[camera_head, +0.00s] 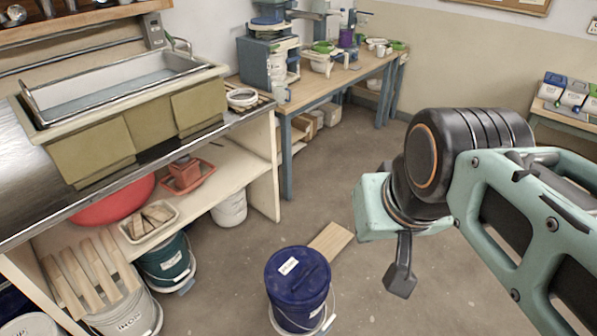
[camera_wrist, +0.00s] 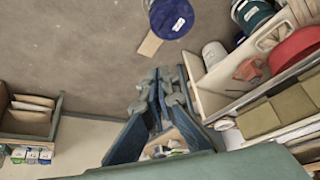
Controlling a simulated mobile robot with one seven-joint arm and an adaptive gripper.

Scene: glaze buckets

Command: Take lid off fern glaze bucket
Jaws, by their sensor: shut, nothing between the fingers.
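A dark blue bucket with a blue lid (camera_head: 298,272) stands upright on the floor at bottom centre. Its lid is on and carries a white label too small to read. It also shows at the top of the wrist view (camera_wrist: 172,18). A dark green bucket (camera_head: 167,262) stands partly under the shelf at left, and at the top right of the wrist view (camera_wrist: 250,12). I cannot read which bucket is marked fern. My gripper (camera_head: 400,278) is shut and empty, in the air to the right of the blue bucket and apart from it. It also shows in the wrist view (camera_wrist: 163,95).
A wooden board (camera_head: 331,240) lies on the floor beside the blue bucket. A white bucket (camera_head: 130,316) with wooden slats above it stands at lower left. A sink bench (camera_head: 262,160) runs along the left, and a worktable (camera_head: 335,82) stands behind. The middle floor is clear.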

